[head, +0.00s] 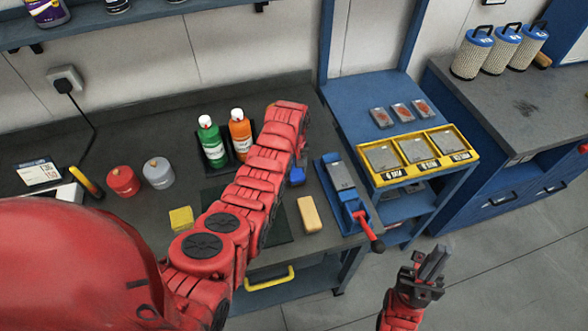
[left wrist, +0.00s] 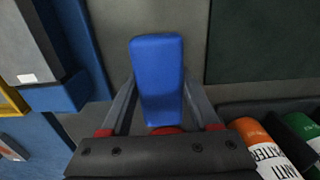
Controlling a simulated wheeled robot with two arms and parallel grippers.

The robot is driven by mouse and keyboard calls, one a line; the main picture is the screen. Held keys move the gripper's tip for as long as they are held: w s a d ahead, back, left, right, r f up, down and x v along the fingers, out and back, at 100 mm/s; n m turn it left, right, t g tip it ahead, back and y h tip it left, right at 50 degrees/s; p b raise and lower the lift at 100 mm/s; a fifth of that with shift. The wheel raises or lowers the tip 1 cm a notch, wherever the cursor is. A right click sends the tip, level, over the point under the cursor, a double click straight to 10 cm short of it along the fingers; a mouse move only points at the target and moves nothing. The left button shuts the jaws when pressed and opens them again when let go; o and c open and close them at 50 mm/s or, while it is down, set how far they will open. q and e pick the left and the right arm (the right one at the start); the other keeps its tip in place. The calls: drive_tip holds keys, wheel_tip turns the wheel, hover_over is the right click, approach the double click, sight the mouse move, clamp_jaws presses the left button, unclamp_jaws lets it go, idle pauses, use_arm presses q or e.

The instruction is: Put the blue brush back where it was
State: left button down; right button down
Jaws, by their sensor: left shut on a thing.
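The blue brush (head: 297,176) shows as a small blue block just past my left arm, over the grey bench between the bottles and the vise. In the left wrist view the blue brush (left wrist: 157,70) stands out between the two fingers of my left gripper (left wrist: 158,98), which is shut on it. In the head view my own arm hides most of that gripper. I cannot tell whether the brush touches the bench. My right gripper (head: 430,268) is over the floor at the lower right, apart from the bench; its opening is unclear.
Green (head: 212,142) and orange (head: 240,135) bottles stand left of the brush. A blue vise (head: 343,190) is to its right. A tan block (head: 309,214), a yellow sponge (head: 181,218) and a dark mat (head: 276,228) lie nearer. A yellow tray (head: 417,158) is further right.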

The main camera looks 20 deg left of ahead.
use_arm(q)
drive_tip(key=shift+f, duration=0.55)
drive_tip(key=shift+f, duration=0.1)
drive_tip(key=shift+f, duration=0.2)
drive_tip(key=shift+c, duration=0.6)
unclamp_jaws()
drive_tip(key=shift+r, duration=0.1)
